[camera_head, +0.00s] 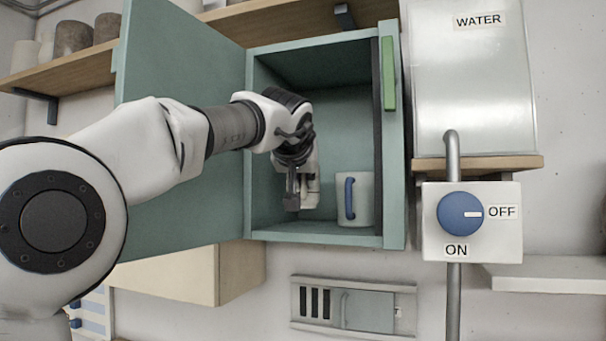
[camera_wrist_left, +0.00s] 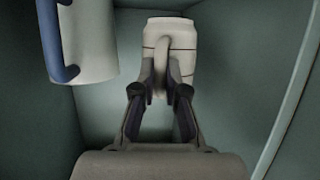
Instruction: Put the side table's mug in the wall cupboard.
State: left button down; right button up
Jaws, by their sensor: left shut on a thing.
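The wall cupboard (camera_head: 395,190) is teal, and its door (camera_head: 185,70) stands open to the left. My left gripper (camera_head: 296,199) is inside it, shut on the handle of a pale mug (camera_head: 312,192). In the left wrist view, the fingers (camera_wrist_left: 160,85) close on the handle of this mug (camera_wrist_left: 181,40), which has thin dark bands. I cannot tell whether the mug touches the cupboard floor. The arm and gripper hide part of it in the head view. My right gripper is not in view.
A white mug with a blue handle (camera_head: 364,198) stands on the cupboard floor, right of the held mug; it also shows in the left wrist view (camera_wrist_left: 95,40). A water tank (camera_head: 470,90) and a blue dial (camera_head: 460,214) are right of the cupboard.

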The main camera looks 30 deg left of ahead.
aim_at(304, 197)
pick_arm(q)
notch_tip(304, 197, down, 4)
jog(key=shift+r+b, duration=0.25)
jog(key=shift+b, duration=0.55)
jog(key=shift+w+a, duration=0.15)
jog(key=shift+w, duration=0.05)
jog(key=shift+f, duration=0.15)
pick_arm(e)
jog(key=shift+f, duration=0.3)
pick_arm(q)
jog(key=c, duration=1.6)
grip_release()
jog(key=shift+f, duration=0.1)
jog(key=shift+c, duration=0.2)
jog(key=o, duration=0.4)
jog(key=shift+s, duration=0.15)
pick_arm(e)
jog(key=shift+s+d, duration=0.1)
pick_arm(q)
jog(key=shift+o, duration=0.2)
